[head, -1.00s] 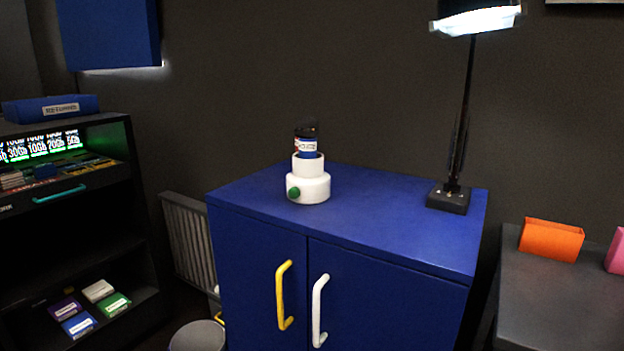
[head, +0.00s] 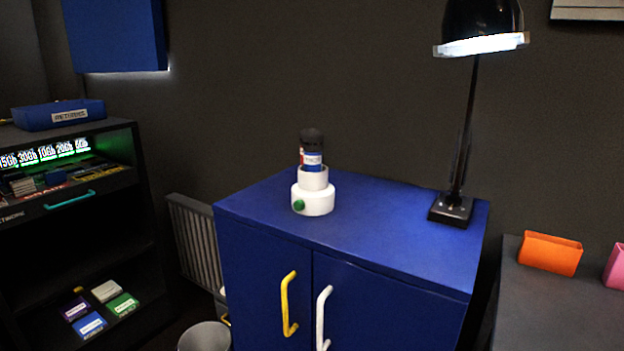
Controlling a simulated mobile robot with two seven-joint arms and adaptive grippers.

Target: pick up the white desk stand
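The white desk stand (head: 314,201) stands upright on top of the blue cabinet (head: 380,226), near its left side. It has a wide round base with a green knob (head: 299,204) on the front and a narrower white collar above. A dark bottle-like object (head: 312,151) with a blue, white and red label sits upright in the collar; its lower end is hidden. Neither of my grippers shows in the head view.
A black desk lamp (head: 452,209) stands at the cabinet's back right. Yellow (head: 288,303) and white (head: 323,318) handles stick out from the cabinet doors. A dark shelf unit (head: 60,240) is at left, and a grey surface with an orange holder (head: 549,253) is at right. The cabinet's front top is clear.

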